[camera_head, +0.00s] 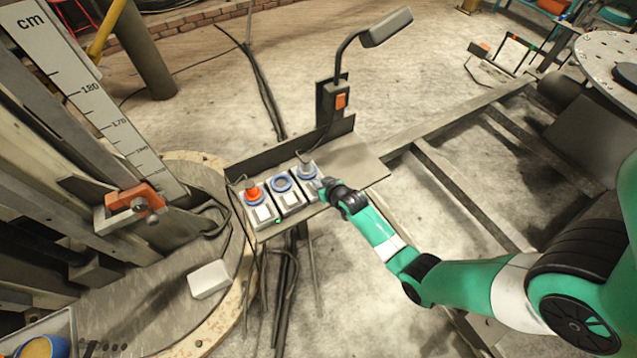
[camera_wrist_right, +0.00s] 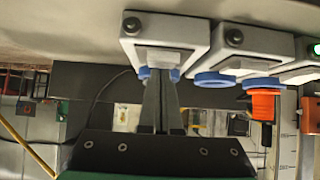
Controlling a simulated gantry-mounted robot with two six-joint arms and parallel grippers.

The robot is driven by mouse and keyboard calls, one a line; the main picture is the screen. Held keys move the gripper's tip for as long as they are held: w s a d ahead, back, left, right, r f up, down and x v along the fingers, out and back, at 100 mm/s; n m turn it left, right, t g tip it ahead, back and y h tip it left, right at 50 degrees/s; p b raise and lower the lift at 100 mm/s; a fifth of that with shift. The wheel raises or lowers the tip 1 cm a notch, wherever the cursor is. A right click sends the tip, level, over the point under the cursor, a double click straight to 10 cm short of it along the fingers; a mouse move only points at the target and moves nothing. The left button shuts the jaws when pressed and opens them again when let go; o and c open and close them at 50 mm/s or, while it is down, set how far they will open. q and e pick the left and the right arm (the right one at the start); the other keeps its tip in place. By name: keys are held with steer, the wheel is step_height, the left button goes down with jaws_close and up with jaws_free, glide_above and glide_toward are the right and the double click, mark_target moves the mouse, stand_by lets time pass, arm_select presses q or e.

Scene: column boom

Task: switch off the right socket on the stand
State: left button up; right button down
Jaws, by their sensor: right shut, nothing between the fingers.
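The stand (camera_head: 350,160) carries three white sockets with blue rings in a row. The right socket (camera_head: 307,172) has a grey plug in it; the middle socket (camera_head: 284,188) is empty; the left socket (camera_head: 258,208) holds an orange plug. My right gripper (camera_head: 323,186) is shut and empty at the right socket's lower front part, partly covering its switch. In the right wrist view, which looks upside down, the shut fingers (camera_wrist_right: 160,85) point at the right socket's switch (camera_wrist_right: 165,57); whether they touch it I cannot tell. My left gripper is out of view.
A lamp (camera_head: 385,27) on a bent arm rises behind the sockets, with an orange switch (camera_head: 341,101) on its post. A green light (camera_head: 277,221) glows by the left socket. A white box (camera_head: 209,279) lies lower left. Cables hang under the stand.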

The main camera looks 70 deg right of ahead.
mark_target(309, 166)
steer(key=shift+w+d+r, duration=0.2)
steer(key=shift+w+d, duration=0.2)
steer(key=shift+w, duration=0.2)
steer(key=shift+r, duration=0.2)
steer(key=r+p, duration=0.4)
steer(key=shift+w+d+r, duration=0.15)
steer(key=shift+w+r, duration=0.05)
steer(key=shift+r, duration=0.2)
steer(key=r+p+v, duration=0.1)
steer(key=p+v, duration=0.4)
steer(key=v, duration=0.4)
steer(key=shift+w+d, duration=0.25)
steer(key=shift+w, duration=0.1)
steer(key=shift+r, duration=0.1)
